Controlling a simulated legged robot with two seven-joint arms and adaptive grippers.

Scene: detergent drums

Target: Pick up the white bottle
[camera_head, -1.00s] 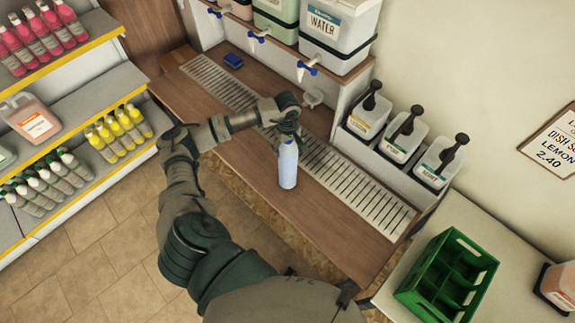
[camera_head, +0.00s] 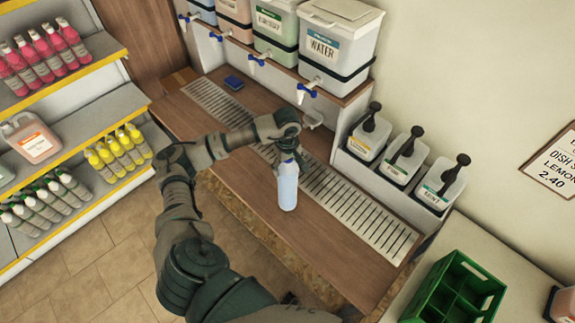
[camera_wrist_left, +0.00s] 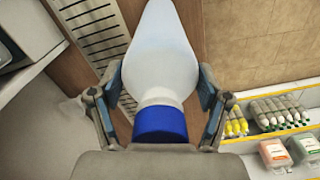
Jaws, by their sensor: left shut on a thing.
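The white bottle (camera_head: 287,188) is pale with a blue cap and is upright at the middle of the wooden counter in the head view. My left gripper (camera_head: 287,146) is at the top of the bottle, shut on it around the neck. In the left wrist view the bottle (camera_wrist_left: 160,62) lies between the two fingers of the gripper (camera_wrist_left: 160,98), with its blue cap (camera_wrist_left: 160,123) close to the palm. Whether the bottle's base touches the counter is hard to tell. My right gripper is not in view.
The wooden counter (camera_head: 255,205) has a slotted metal drain (camera_head: 345,205). Drums with blue taps stand behind, the WATER drum (camera_head: 335,45) nearest. Pump containers (camera_head: 402,160) stand at the right. A green crate (camera_head: 455,290) is at lower right. Shelves of bottles (camera_head: 120,150) are at left.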

